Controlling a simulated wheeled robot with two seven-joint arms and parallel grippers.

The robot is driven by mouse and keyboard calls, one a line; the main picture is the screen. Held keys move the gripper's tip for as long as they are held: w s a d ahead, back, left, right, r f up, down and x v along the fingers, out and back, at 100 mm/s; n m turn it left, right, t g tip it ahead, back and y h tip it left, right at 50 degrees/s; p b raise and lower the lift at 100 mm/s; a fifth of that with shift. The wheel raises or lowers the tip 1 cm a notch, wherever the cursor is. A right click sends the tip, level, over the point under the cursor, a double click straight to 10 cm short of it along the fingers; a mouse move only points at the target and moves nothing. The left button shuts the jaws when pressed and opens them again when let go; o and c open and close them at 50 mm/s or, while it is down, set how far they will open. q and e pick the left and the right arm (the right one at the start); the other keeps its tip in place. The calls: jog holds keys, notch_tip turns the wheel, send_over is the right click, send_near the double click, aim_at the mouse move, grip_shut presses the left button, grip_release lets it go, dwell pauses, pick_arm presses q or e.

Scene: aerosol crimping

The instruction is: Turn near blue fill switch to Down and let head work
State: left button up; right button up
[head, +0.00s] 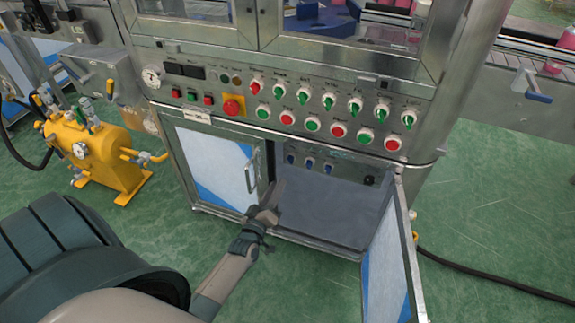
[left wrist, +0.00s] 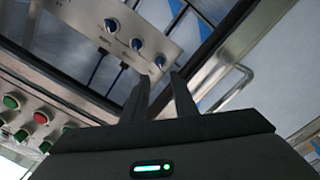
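Three blue fill switches sit in a row on a small panel inside the open cabinet: a left one (head: 290,159), a middle one (head: 310,162) and a right one (head: 328,167). In the left wrist view they run diagonally, and the lowest blue switch (left wrist: 160,61) appears just beyond my fingertips. The switch positions are too small to read. My left gripper (head: 275,190) is at the left side of the cabinet opening, below the switches. Its two fingers, also in the left wrist view (left wrist: 161,78), are apart with nothing between them. My right gripper is out of view.
The left cabinet door (head: 215,170) is closed and has a handle near my gripper. The right door (head: 388,265) stands open toward me. Above is a control panel (head: 300,75) with red and green buttons. A yellow tank (head: 100,160) stands at left.

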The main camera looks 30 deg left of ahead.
aim_at(289, 162)
pick_arm(q)
jog(key=b+x, duration=0.1)
jog(key=x, duration=1)
jog(key=shift+w, duration=0.15)
grip_shut()
